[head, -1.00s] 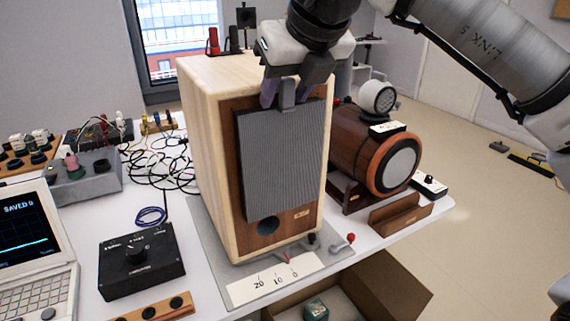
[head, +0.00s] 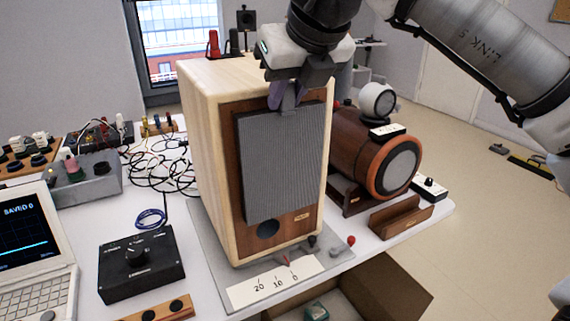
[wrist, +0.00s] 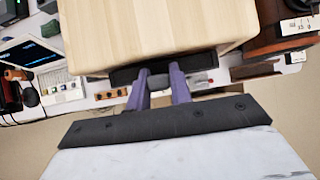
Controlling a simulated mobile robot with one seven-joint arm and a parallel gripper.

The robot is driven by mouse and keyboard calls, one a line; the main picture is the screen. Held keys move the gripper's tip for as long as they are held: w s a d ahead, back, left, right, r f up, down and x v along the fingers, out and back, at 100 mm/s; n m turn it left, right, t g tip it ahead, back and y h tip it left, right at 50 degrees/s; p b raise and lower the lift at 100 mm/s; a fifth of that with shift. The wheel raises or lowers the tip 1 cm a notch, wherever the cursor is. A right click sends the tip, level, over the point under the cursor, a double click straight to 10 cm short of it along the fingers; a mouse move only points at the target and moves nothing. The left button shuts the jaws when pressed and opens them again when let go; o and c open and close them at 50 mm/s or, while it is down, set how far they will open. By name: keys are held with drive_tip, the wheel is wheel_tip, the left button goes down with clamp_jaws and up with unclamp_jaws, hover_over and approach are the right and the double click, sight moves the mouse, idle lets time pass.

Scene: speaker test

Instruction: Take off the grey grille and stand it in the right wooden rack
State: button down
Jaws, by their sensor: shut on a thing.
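The grey grille (head: 283,165) is an upright ribbed panel on the front of the wooden speaker (head: 214,140). Whether it touches the front all over, I cannot tell. My gripper (head: 289,97) is at its top edge, with the purple fingers shut on the grey tab there. In the wrist view my gripper (wrist: 158,84) has a finger on each side of that tab, and the grille (wrist: 122,76) shows only as a dark edge. A brown wooden rack (head: 400,217) stands empty at the table's right front edge; I see no second rack clearly.
A brown cylindrical device (head: 365,150) stands right of the speaker, behind the rack. A grey plate with a scale (head: 275,280) and a red-knobbed lever (head: 350,240) lies under the speaker. A black control box (head: 140,262) and laptop (head: 30,245) are left.

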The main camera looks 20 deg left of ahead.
drive_tip(key=shift+r+p, duration=0.55)
drive_tip(key=shift+s+d, duration=0.1)
drive_tip(key=shift+d, duration=0.05)
idle(0.7)
drive_tip(key=s+d+b, duration=0.1)
drive_tip(key=s+d, duration=0.3)
drive_tip(key=shift+s+d, duration=0.4)
idle(1.2)
idle(0.8)
idle(0.5)
